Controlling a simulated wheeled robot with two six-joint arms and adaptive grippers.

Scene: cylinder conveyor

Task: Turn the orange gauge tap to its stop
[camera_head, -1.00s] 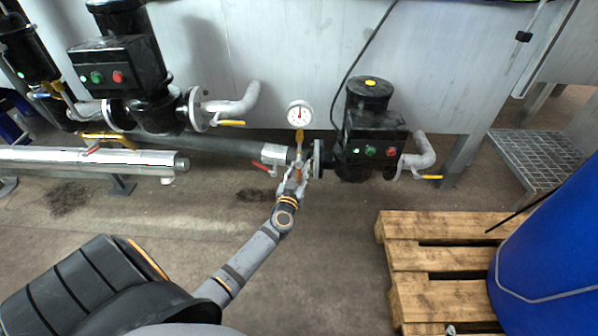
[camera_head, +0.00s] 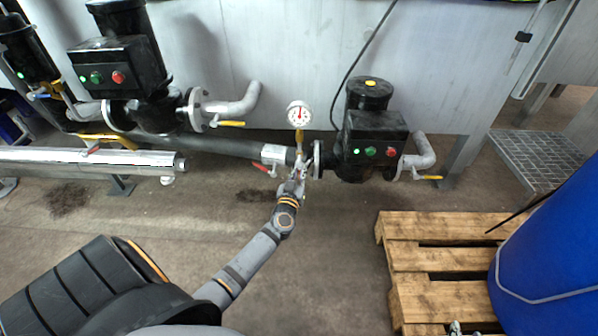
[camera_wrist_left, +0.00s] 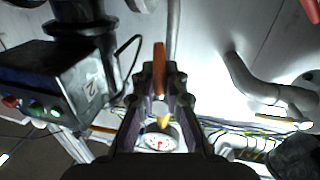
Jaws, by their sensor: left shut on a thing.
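The orange tap handle (camera_wrist_left: 159,68) stands between the fingertips of my left gripper (camera_wrist_left: 160,88) in the left wrist view. The gripper is shut on it. In the head view my left gripper (camera_head: 299,172) is just below the round white gauge (camera_head: 300,114), at the pipe joint; it hides most of the tap there. The gauge dial also shows in the left wrist view (camera_wrist_left: 160,138), with a yellow fitting (camera_wrist_left: 164,121) beside it. Small grey tips at the bottom edge of the head view may be my right gripper (camera_head: 466,327); their opening is unclear.
A black pump unit (camera_head: 372,135) stands right of the gauge. A red-handled valve (camera_head: 272,155) sits on the pipe to its left. A wooden pallet (camera_head: 425,258) with a blue drum (camera_head: 560,250) lies at right. Bare floor (camera_head: 330,260) is in front of the pipe.

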